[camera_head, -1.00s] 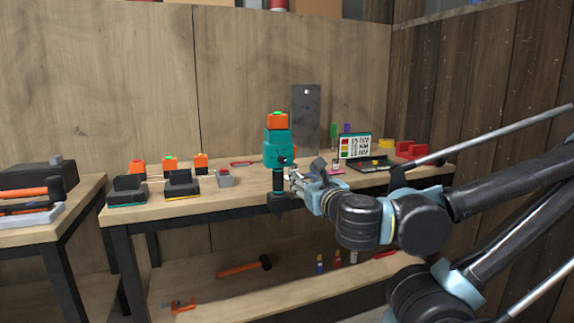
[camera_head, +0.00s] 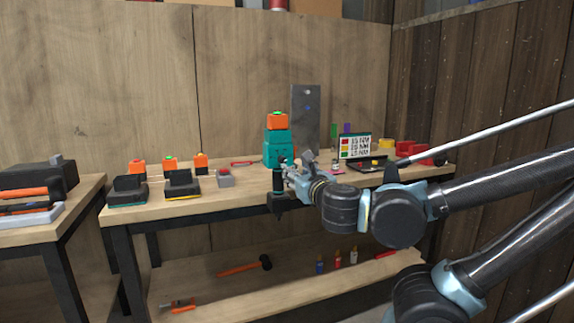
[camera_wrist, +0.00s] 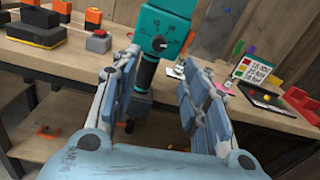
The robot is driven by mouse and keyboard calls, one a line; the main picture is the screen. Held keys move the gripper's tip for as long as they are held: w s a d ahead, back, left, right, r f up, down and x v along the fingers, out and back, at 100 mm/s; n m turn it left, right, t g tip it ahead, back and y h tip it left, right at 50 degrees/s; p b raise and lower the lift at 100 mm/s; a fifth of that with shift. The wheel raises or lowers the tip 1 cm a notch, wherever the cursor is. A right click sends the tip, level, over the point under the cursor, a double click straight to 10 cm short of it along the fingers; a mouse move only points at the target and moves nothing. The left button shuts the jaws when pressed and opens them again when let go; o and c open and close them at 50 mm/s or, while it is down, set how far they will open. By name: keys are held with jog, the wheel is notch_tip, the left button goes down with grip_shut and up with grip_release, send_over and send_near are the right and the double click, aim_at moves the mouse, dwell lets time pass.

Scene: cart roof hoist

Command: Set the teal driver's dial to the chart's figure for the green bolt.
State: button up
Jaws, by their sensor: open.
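The teal driver (camera_head: 279,146) stands upright at the bench's front edge with an orange block on top and a black lower shaft. In the wrist view the teal driver (camera_wrist: 166,22) faces me, and its black dial (camera_wrist: 159,43) sits among white scale marks. The exact setting is too small to read. My gripper (camera_wrist: 156,68) is open, its fingers apart on either side below the dial. In the head view my gripper (camera_head: 287,172) is close to the driver's right side. The chart (camera_head: 354,146) has red, yellow and green squares beside figures; it also shows in the wrist view (camera_wrist: 257,72).
Black chargers (camera_head: 182,183) and orange batteries (camera_head: 138,167) stand left on the bench. A grey box with a red button (camera_head: 225,178) is nearer the driver. A dark metal plate (camera_head: 305,115) stands behind. Red and yellow items (camera_head: 418,150) lie right.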

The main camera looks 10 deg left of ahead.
aim_at(284, 161)
jog(key=shift+x, duration=5.5)
jog(key=shift+c, duration=0.3)
jog(key=shift+d, duration=0.1)
grip_shut()
